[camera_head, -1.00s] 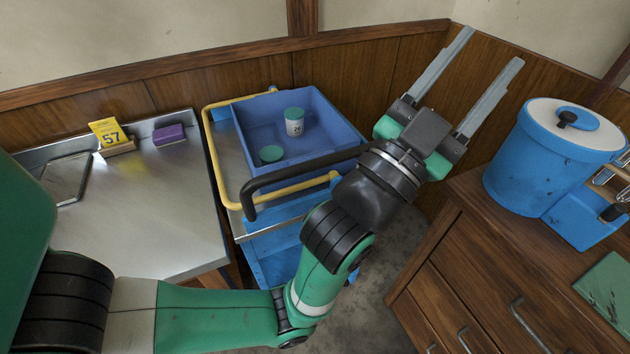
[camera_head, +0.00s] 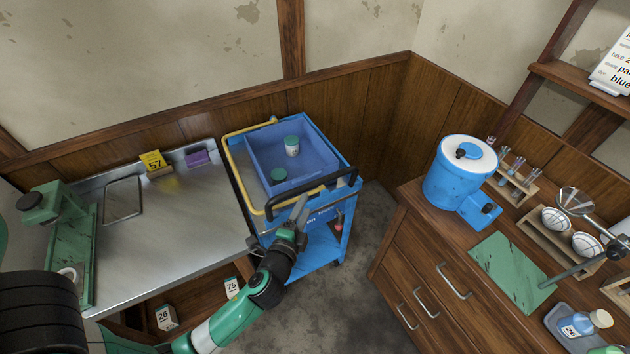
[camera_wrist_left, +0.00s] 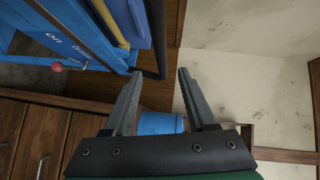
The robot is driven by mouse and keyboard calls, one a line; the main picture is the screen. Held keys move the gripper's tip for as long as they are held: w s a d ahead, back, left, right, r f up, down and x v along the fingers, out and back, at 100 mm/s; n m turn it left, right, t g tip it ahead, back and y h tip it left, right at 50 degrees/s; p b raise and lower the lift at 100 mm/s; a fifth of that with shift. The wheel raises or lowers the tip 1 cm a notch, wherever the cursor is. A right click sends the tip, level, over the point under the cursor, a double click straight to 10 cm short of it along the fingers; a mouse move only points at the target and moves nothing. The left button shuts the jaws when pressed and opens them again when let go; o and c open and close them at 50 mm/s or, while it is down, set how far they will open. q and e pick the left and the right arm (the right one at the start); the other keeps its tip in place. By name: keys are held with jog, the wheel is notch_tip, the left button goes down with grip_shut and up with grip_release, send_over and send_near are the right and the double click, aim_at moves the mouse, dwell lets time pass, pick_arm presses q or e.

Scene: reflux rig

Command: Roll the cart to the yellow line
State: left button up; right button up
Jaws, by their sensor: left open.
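The blue cart (camera_head: 322,252) stands against the wood-panelled wall between the steel bench and the drawer cabinet. It has a yellow rail (camera_head: 233,172) and a black push handle (camera_head: 340,185) along its near side. My left gripper (camera_head: 303,200) is at the near side of the cart, by the handle. In the left wrist view my left gripper (camera_wrist_left: 160,73) is open, and the black handle (camera_wrist_left: 157,40) shows near and between its fingertips. I cannot tell whether they touch. No yellow line on the floor is in view. My right gripper is not in view.
The steel bench (camera_head: 185,225) is close on the left, the wooden drawer cabinet (camera_head: 400,270) on the right. Bare grey floor (camera_head: 350,290) lies between them.

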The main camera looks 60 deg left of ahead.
aim_at(314, 187)
pick_arm(q)
jog(key=b+x, duration=0.1)
jog(key=x, duration=0.9)
jog(key=shift+w+a, duration=0.2)
jog(key=shift+a, duration=0.05)
grip_shut()
jog(key=shift+r, duration=0.1)
dwell(0.8)
